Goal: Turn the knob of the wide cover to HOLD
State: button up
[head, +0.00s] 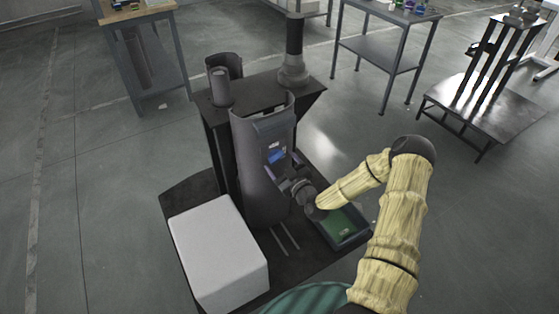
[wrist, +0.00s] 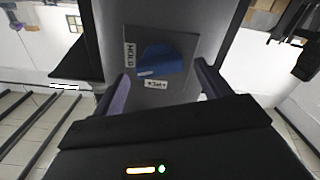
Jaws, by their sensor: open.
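The wide cover (head: 258,190) is a tall, dark grey curved shell on the black stand in the head view. Its blue knob (wrist: 165,60) sits on a grey square plate in the wrist view, with a label reading HOLD (wrist: 130,55) on its left and one reading Set (wrist: 155,84) below. A pale mark on the knob is at its lower left, between the two labels. My gripper (wrist: 163,88) is open in front of the cover, one finger on each side below the knob, with nothing between them. Contact with the cover cannot be told.
A white box (head: 218,250) stands left of the cover on the black base. A green-bottomed tray (head: 346,228) lies right, under my arm. A narrow dark cylinder (head: 220,87) and a round column (head: 294,50) rise behind. Tables stand farther back, with open floor between.

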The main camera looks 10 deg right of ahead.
jog(key=shift+x, duration=0.8)
jog(key=c, duration=1)
jog(key=shift+d+m+b, duration=0.1)
jog(key=shift+m+b, duration=0.55)
jog(key=shift+m, duration=1.45)
